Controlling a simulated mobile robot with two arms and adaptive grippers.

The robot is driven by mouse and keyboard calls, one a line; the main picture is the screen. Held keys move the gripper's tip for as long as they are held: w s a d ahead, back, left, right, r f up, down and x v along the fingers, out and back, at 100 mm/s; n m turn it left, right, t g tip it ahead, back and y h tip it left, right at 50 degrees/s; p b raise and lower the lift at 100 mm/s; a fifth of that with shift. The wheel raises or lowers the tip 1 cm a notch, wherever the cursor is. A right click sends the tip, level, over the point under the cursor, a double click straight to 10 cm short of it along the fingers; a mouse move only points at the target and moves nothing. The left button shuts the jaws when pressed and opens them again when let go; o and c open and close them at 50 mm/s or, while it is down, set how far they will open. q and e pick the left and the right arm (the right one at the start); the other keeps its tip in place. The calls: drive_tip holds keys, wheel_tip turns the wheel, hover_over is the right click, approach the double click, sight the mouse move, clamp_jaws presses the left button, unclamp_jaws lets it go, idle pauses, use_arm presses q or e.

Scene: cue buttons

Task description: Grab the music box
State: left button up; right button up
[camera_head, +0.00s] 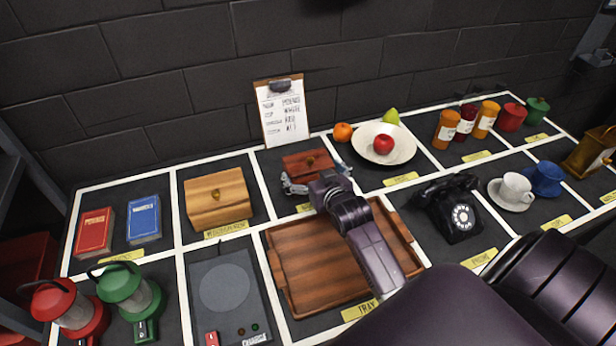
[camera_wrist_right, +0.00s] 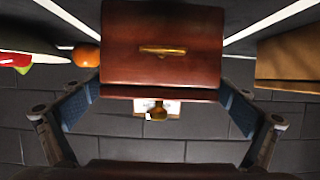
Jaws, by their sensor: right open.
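A small reddish-brown wooden box (camera_head: 306,162) with a brass fitting, which looks like the music box, sits in the back middle square below the clipboard. My right gripper (camera_head: 316,179) is open around it in the head view, partly hiding its front and label. In the right wrist view the box (camera_wrist_right: 163,52) lies between and beyond the open fingers (camera_wrist_right: 158,106), with gaps on both sides. My left gripper is not in view.
A lighter wooden box (camera_head: 216,197) stands to the left. The clipboard (camera_head: 284,115) leans on the wall behind. A fruit plate (camera_head: 399,151) and an orange (camera_head: 343,132) are close on the right. A wooden tray (camera_head: 285,292) lies under my right arm; a black telephone (camera_head: 450,210) stands right.

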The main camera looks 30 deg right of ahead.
drive_tip(key=shift+x, duration=1.4)
drive_tip(key=c, duration=1.4)
drive_tip(key=shift+r, duration=0.2)
drive_tip(key=shift+c, duration=1)
